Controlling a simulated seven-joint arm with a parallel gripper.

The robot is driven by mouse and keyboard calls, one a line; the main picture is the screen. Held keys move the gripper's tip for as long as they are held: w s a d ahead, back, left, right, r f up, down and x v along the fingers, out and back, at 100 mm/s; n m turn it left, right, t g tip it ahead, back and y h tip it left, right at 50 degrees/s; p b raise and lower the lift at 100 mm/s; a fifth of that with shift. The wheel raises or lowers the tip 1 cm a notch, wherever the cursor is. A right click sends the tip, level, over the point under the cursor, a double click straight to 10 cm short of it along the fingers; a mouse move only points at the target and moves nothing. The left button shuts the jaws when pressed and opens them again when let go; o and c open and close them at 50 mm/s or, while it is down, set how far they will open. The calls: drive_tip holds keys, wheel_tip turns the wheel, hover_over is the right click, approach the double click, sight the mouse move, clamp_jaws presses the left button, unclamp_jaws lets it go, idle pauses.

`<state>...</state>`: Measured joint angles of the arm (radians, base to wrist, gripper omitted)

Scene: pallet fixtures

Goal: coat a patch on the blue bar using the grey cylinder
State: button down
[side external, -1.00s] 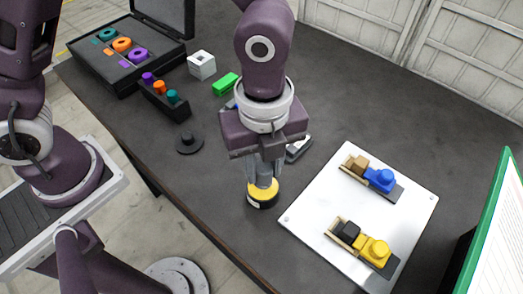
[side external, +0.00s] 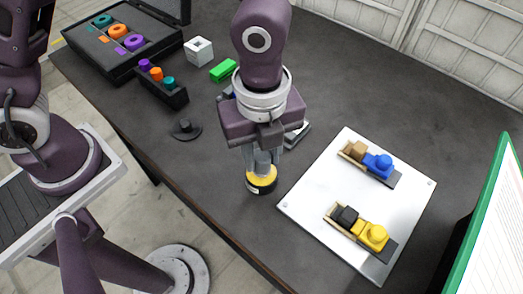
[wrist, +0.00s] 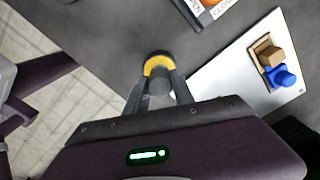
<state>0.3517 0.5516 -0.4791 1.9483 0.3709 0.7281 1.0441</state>
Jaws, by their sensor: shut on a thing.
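My gripper (side external: 262,168) points down in the side view and is shut on the grey cylinder (wrist: 160,86), which shows between the fingers in the wrist view. The cylinder's lower end is at the top of a round black pot with a yellow rim (side external: 262,180); I cannot tell how far it reaches in. A blue piece with a round knob (side external: 380,164) sits in a holder on the white plate, beside a brown block.
The white plate (side external: 315,207) also carries a yellow piece (side external: 372,236) beside a black block. Behind lie a green block (side external: 223,70), a white box (side external: 198,50), a black rack (side external: 170,95) and an open case (side external: 95,60). A black knobbed disc (side external: 186,130) lies left.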

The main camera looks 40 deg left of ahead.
sight(262, 154)
drive_tip(key=shift+f, duration=0.5)
idle(1.0)
drive_tip(key=shift+r, duration=0.1)
drive_tip(key=shift+r, duration=3.45)
drive_tip(key=shift+w, duration=0.1)
